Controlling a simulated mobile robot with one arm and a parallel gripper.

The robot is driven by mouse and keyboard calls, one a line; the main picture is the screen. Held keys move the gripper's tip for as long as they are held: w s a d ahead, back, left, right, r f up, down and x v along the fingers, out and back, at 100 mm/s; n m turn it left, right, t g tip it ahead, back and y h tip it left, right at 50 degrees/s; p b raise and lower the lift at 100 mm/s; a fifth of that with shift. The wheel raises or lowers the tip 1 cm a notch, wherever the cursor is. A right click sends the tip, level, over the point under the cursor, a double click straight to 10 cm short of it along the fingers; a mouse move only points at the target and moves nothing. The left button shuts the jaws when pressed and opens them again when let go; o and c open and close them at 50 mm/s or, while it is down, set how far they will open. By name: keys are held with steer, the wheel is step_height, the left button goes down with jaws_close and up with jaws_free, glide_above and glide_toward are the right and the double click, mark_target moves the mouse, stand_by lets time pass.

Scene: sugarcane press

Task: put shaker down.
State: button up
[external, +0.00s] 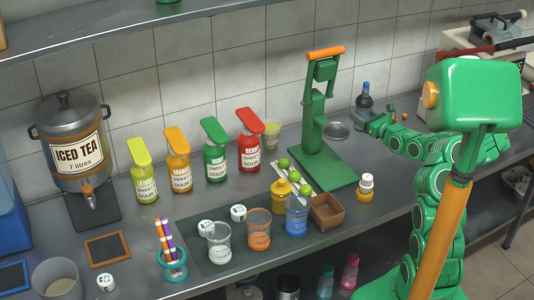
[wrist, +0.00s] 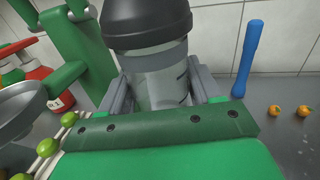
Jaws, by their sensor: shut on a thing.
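The shaker (wrist: 165,75) has a dark cap and a clear grey body. In the wrist view it stands upright between the two grey fingers of my gripper (wrist: 163,92), which is shut on it. The green palm hides its lower part. In the external view the shaker (external: 364,102) is small and dark, at the back of the counter right of the green press, with my gripper (external: 366,119) around it. I cannot tell whether its base touches the counter.
The green press (external: 318,130) with its round strainer (external: 336,131) stands just left. Small orange fruits (wrist: 274,111) lie on clear counter to the right. Green balls (external: 284,163) and cups are nearer the front.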

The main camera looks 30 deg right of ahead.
steer(key=f, duration=0.2)
steer(key=w+f, duration=0.1)
steer(key=f, duration=0.1)
steer(key=shift+d, duration=0.35)
steer(key=shift+f, duration=3.85)
steer(key=shift+f, duration=0.1)
steer(key=o, duration=1.4)
steer(key=shift+s+d, duration=0.4)
steer(key=shift+s, duration=1.55)
steer(key=shift+s+d, duration=0.4)
steer(key=shift+s, duration=1.55)
steer(key=shift+s+d, duration=0.4)
steer(key=shift+s, duration=1.55)
